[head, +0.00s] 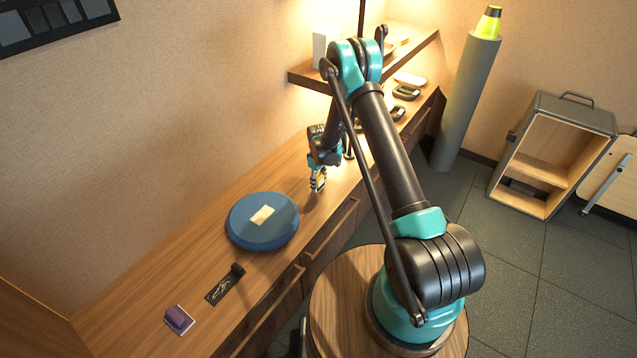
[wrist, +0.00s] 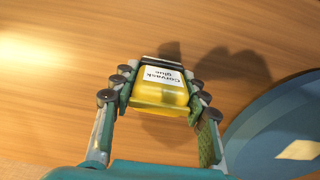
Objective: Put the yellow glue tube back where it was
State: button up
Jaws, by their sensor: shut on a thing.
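My gripper (head: 318,186) is over the wooden counter, just beyond the blue round disc. In the wrist view its two fingers (wrist: 158,95) are shut on the yellow glue tube (wrist: 160,92), one on each side. The tube has a white label reading "Corvask glue" and a dark end at the top. In the head view only a small bit of yellow (head: 320,181) shows between the fingers. The tube's shadow lies beside it on the wood; I cannot tell whether the tube touches the counter.
The blue disc (head: 245,232) with a pale label lies close to the gripper. Nearer are a black strip (head: 222,287) and a purple block (head: 179,318). Dark objects (head: 405,92) lie farther along the counter, below a wall shelf (head: 310,78). Wood around the gripper is clear.

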aim_at(319, 176)
jog(key=o, duration=1.1)
jog(key=shift+f, duration=0.1)
notch_tip(319, 176, up, 12)
jog(key=shift+r, duration=0.15)
jog(key=shift+s+d+r, duration=0.1)
jog(key=shift+d+r, duration=0.15)
jog(key=shift+r, duration=0.15)
jog(key=s+d+r+m+t, duration=0.1)
jog(key=s+d+r+m, duration=0.2)
jog(key=s+d+r, duration=0.4)
jog(key=s+d+r+m+t, duration=0.1)
jog(key=s+d+r+m, duration=0.1)
jog(key=s+d+r, duration=0.6)
jog(key=s+d+r+m+t, duration=0.1)
jog(key=s+d+m, duration=0.1)
jog(key=s, duration=0.7)
jog(key=s+d+r+m+t, duration=0.1)
jog(key=s+d+r+m, duration=0.1)
jog(key=s, duration=0.8)
jog(key=shift+d+m, duration=0.75)
jog(key=shift+m, duration=0.35)
